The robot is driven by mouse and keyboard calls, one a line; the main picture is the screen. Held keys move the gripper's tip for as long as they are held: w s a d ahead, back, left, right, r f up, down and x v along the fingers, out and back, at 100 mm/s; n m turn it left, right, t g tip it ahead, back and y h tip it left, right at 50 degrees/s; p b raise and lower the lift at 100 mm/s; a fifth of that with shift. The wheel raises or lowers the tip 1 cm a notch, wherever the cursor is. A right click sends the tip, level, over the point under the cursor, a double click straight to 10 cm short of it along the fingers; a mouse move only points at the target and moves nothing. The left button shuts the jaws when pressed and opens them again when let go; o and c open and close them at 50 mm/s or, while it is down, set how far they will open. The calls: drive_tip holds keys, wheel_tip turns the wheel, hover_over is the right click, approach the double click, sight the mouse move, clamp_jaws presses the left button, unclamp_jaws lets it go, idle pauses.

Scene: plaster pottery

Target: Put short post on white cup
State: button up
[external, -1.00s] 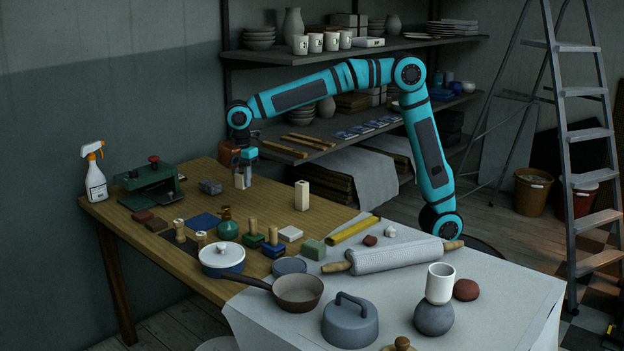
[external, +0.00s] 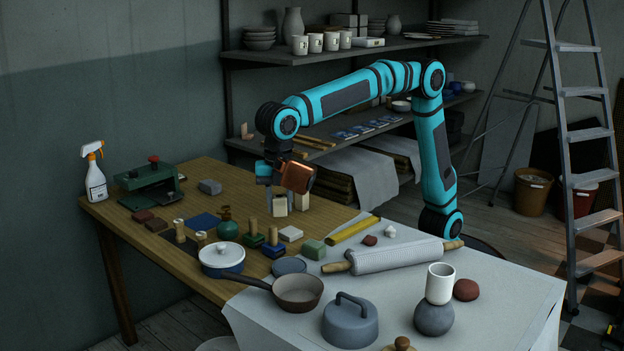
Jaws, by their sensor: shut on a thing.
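My gripper (external: 278,198) is low over the wooden table and shut on the short post (external: 280,208), a small cream block held upright. Its upper part is hidden between the fingers. A taller cream post (external: 303,202) stands just to the right, partly hidden behind the copper-coloured part of my gripper. The white cup (external: 440,286) stands upright on a grey rounded pot (external: 434,319) on the cloth-covered table at the front right, well away from my gripper.
A grey rolling pin (external: 393,257), a yellow bar (external: 352,230), a green block (external: 314,249) and a white block (external: 290,233) lie between my gripper and the cup. A brown pan (external: 298,292) and a grey lid (external: 350,322) are in front. A reddish-brown lump (external: 466,289) lies beside the cup.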

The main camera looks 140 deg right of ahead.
drive_tip(key=a+r+n, duration=0.2)
drive_tip(key=a, duration=0.9)
drive_tip(key=a+r+n, duration=0.2)
drive_tip(key=a+r, duration=0.1)
drive_tip(key=a, duration=0.9)
drive_tip(key=n, duration=0.5)
approach(442, 270)
drive_tip(key=shift+f, duration=3.05)
drive_tip(key=shift+f, duration=0.15)
drive_tip(key=o, duration=1)
wheel_tip(442, 270, up, 12)
drive_tip(key=shift+r, duration=0.2)
